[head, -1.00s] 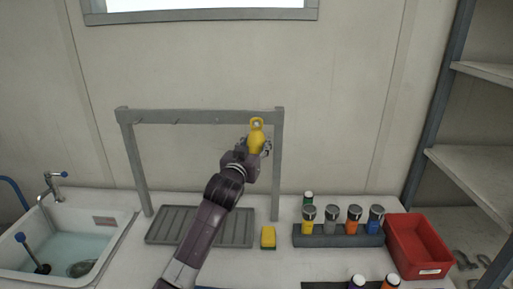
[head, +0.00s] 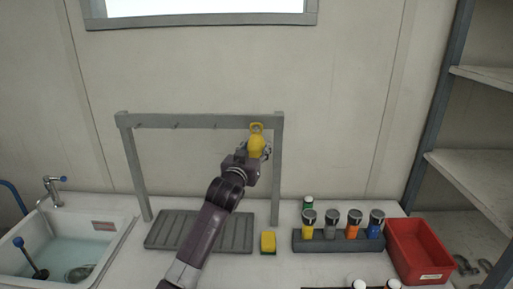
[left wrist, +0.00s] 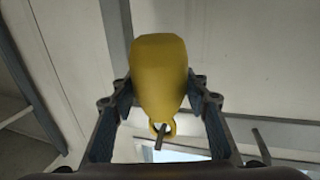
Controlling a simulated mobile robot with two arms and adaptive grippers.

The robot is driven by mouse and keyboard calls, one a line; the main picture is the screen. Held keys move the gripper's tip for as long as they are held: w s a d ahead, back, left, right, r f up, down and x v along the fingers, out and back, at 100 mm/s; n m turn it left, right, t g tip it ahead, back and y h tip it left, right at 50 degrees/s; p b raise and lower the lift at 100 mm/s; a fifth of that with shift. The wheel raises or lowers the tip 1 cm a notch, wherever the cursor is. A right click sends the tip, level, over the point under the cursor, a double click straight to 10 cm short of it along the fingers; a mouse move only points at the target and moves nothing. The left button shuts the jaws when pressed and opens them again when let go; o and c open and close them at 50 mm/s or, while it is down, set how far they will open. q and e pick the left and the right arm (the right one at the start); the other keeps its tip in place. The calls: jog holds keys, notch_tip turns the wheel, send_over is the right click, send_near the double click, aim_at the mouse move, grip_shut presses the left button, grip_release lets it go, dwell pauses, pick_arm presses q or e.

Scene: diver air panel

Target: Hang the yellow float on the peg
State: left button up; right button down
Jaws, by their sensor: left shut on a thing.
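The yellow float (head: 257,146) is upright in my left gripper (head: 258,152), with its ring at the top, in front of the right end of the rack's crossbar. In the left wrist view the fingers of my left gripper (left wrist: 160,105) are on both sides of the float (left wrist: 160,72). There a grey peg (left wrist: 160,138) shows at the float's ring and appears to run through its opening; I cannot tell how deep. Another peg (left wrist: 261,147) shows to the right, clear of the float. My right gripper is out of view.
The grey rack (head: 200,120) stands behind a ribbed tray (head: 170,231). A yellow sponge (head: 268,242), a holder (head: 340,246) with several bottles and a red bin (head: 418,250) are at the right. A sink (head: 112,236) is at the left.

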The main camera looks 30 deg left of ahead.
pick_arm(q)
jog(key=o, duration=1.3)
jog(key=shift+s, duration=0.1)
jog(key=v, duration=1.2)
